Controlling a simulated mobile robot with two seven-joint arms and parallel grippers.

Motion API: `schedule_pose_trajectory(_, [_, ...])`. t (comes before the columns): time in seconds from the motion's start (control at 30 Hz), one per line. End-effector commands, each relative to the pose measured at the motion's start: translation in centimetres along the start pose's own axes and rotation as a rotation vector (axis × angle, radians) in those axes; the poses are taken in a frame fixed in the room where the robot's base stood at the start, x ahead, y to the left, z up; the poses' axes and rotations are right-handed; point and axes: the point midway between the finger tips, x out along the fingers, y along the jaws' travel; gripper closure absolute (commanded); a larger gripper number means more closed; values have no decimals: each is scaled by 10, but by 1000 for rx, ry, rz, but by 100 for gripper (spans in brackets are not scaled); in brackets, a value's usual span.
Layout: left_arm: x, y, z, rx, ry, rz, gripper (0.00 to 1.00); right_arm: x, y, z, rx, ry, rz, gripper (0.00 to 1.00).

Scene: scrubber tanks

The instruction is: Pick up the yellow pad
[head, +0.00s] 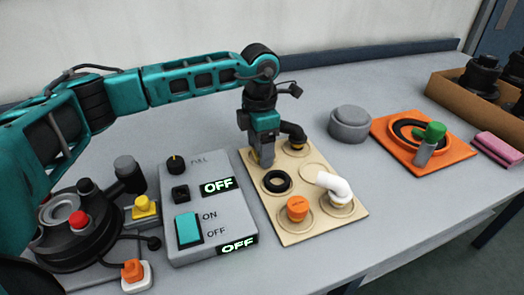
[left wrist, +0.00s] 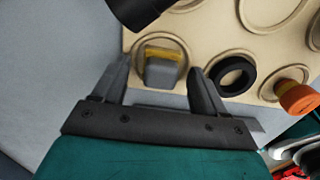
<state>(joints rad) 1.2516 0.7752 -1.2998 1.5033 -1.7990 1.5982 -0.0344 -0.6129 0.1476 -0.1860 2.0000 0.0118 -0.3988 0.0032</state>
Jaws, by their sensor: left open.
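A small block with a yellow strip (left wrist: 163,53) and a grey body (left wrist: 162,71) sits in a round recess of the beige board in the left wrist view. It is the only yellow thing near my gripper there; I take it as the pad. My left gripper (left wrist: 160,67) is open, with one finger on each side of the block and no clear contact. In the head view my left gripper (head: 262,158) points down over the board's left corner and hides the block. My right gripper is not in view.
The beige board (head: 318,228) also holds a black ring (head: 277,181), a black elbow (head: 294,133), a white elbow (head: 333,186) and an orange cap (head: 297,207). A grey switch box (head: 208,218) stands at left. A grey round lid (head: 350,123) lies behind the board.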

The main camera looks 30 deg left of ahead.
Motion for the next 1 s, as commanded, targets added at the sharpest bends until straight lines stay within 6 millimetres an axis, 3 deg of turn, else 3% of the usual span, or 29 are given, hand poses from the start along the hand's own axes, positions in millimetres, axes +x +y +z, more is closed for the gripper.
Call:
schedule_pose_trajectory(0.1, [0,0,0,0,0,0,29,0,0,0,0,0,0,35])
schedule_pose_trajectory(0.7, [-1,0,0,-1,0,0,86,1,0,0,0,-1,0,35])
schedule_pose_trajectory(1.0, [-3,0,0,-1,-1,1,87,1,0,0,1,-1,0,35])
